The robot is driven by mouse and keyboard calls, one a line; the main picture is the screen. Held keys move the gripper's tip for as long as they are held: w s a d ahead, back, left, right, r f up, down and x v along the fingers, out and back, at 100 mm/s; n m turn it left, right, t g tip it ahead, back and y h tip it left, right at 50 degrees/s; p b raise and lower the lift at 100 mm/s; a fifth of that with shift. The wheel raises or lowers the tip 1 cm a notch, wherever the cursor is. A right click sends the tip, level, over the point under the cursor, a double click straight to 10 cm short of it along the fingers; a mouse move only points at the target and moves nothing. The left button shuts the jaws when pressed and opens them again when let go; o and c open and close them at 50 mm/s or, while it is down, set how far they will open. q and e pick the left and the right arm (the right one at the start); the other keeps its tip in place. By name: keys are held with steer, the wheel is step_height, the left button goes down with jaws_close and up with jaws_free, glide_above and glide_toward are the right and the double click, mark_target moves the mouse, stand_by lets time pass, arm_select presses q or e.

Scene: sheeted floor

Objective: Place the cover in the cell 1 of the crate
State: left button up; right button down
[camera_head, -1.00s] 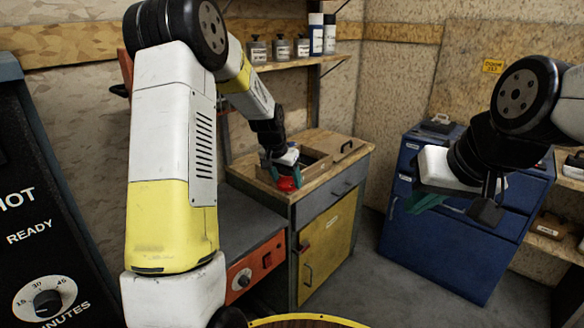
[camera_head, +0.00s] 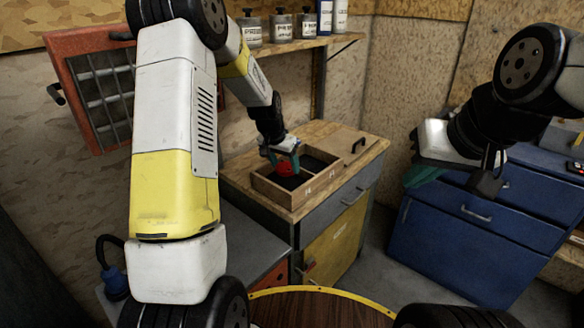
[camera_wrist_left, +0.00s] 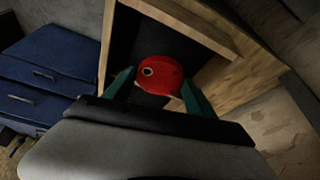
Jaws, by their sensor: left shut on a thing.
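The red cover (camera_head: 285,168) is between the teal fingers of my left gripper (camera_head: 284,160), which is shut on it. In the left wrist view, the round red cover (camera_wrist_left: 160,75) has a small pale-rimmed hole, and a teal finger touches each side. The wooden crate (camera_head: 318,182) stands on the workbench, with a divider between its dark-floored cells. The cover is over the crate's left cell; I cannot tell its exact height or read the cell labels. My right gripper (camera_head: 455,180) is away to the right, and its opening is unclear.
A wooden panel with a dark handle (camera_head: 358,146) lies right of the crate on the workbench (camera_head: 312,130). A shelf with bottles (camera_head: 282,28) hangs behind. A blue cabinet (camera_head: 470,235) stands to the right. A round wooden top (camera_head: 315,310) is in front.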

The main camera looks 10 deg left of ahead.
mark_target(285, 185)
arm_select(q)
steer(key=shift+f, duration=2.45)
steer(key=shift+f, duration=0.1)
steer(key=o, duration=1.6)
steer(key=shift+o, duration=0.2)
steer(key=s+a+r+n+t, duration=0.1)
steer(key=s+r, duration=0.7)
steer(key=r, duration=0.3)
steer(key=s+r, duration=0.8)
steer(key=r, duration=0.4)
steer(key=s+r+n+t, duration=0.1)
steer(key=s+r+n, duration=0.1)
steer(key=s, duration=1.6)
steer(key=shift+d+r+n+h, duration=0.3)
steer(key=shift+d+r, duration=0.1)
steer(key=shift+r, duration=0.25)
